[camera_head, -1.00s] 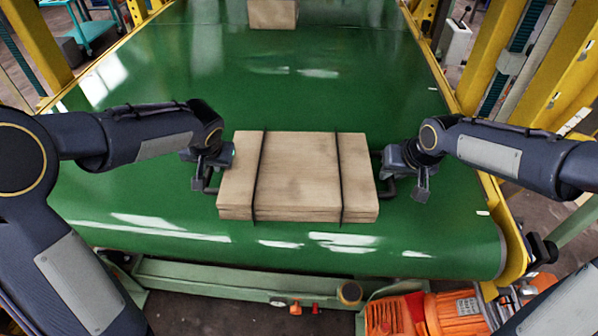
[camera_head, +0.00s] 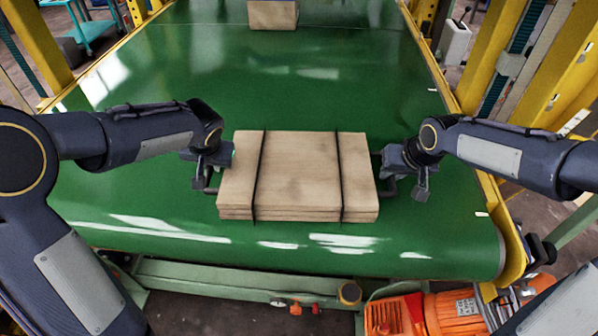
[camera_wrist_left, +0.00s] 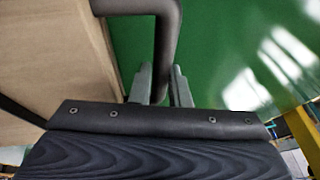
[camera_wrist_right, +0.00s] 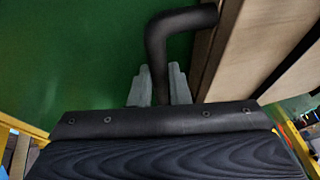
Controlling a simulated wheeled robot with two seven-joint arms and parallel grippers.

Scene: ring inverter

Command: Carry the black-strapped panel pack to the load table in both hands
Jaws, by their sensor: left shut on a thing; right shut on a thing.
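The panel pack (camera_head: 298,172) is a flat stack of light wooden boards with two black straps across it. It is over the near end of the green conveyor belt; I cannot tell whether it touches the belt. Dark bar handles stick out at its two ends. My left gripper (camera_head: 206,182) is at the pack's left end, its fingers shut on the left handle (camera_wrist_left: 165,45) in the left wrist view. My right gripper (camera_head: 394,184) is at the right end, its fingers shut on the right handle (camera_wrist_right: 157,50) in the right wrist view. No load table is recognisable.
The green conveyor belt (camera_head: 330,95) is bare around the pack. Another wooden pack (camera_head: 273,14) sits at its far end. Yellow frame posts (camera_head: 545,85) stand along the right. An orange motor (camera_head: 455,313) is below the belt's near edge.

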